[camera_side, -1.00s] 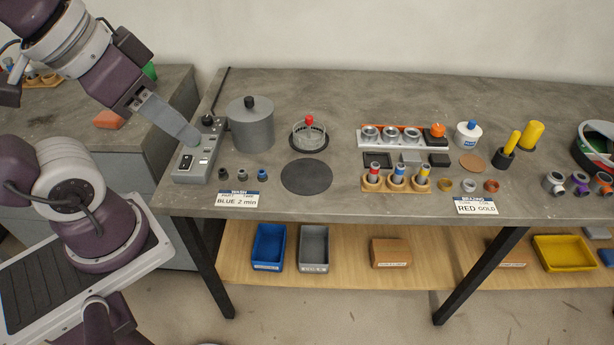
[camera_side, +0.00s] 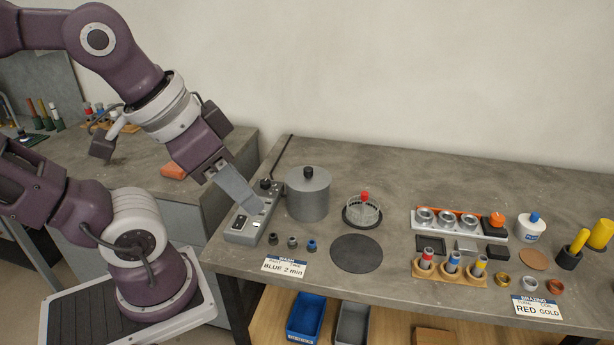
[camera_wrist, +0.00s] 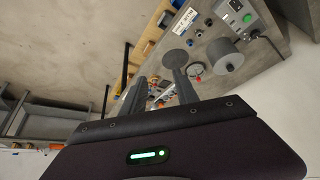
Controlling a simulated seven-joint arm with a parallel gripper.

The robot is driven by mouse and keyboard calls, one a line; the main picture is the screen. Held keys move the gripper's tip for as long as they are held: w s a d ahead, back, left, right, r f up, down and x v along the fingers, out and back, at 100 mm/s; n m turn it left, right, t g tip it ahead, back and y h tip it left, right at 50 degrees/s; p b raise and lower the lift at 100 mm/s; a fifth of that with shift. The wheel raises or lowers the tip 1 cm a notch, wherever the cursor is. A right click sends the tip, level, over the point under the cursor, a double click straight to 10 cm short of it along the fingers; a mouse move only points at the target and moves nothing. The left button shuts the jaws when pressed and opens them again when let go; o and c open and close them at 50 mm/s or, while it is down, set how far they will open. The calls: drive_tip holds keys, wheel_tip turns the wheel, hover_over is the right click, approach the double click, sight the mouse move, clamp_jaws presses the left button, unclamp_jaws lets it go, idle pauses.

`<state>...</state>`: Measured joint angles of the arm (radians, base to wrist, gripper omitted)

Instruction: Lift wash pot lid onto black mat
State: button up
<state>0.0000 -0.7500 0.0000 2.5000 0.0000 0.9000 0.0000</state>
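The wash pot (camera_side: 308,200) is a grey cylinder at the back left of the bench. Its grey lid (camera_side: 292,177) with a black knob sits on top. The pot also shows in the wrist view (camera_wrist: 229,62). The round black mat (camera_side: 356,254) lies flat and bare on the bench, in front and right of the pot; it shows in the wrist view (camera_wrist: 176,57) too. My gripper (camera_side: 255,207) is left of the pot, apart from it, over the switch box in the side picture. In the wrist view its two fingers (camera_wrist: 158,82) are spread with nothing between them.
A grey switch box (camera_side: 246,231) with a cable stands left of the pot. A glass dish with a red knob (camera_side: 364,210) stands right of it. Small dark fittings (camera_side: 292,242) and a WASH card (camera_side: 284,267) are in front. Jars, rings and blocks crowd the right.

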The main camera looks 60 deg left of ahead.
drive_tip(key=shift+o, duration=1.4)
drive_tip(key=m+g, duration=0.6)
drive_tip(key=m, duration=1.5)
hover_over(308, 168)
drive_tip(key=d, duration=0.1)
wheel_tip(308, 168, down, 11)
drive_tip(key=shift+f, duration=0.1)
drive_tip(key=f, duration=0.7)
drive_tip(key=shift+a+f, duration=0.3)
drive_tip(key=shift+a, duration=0.1)
clamp_jaws()
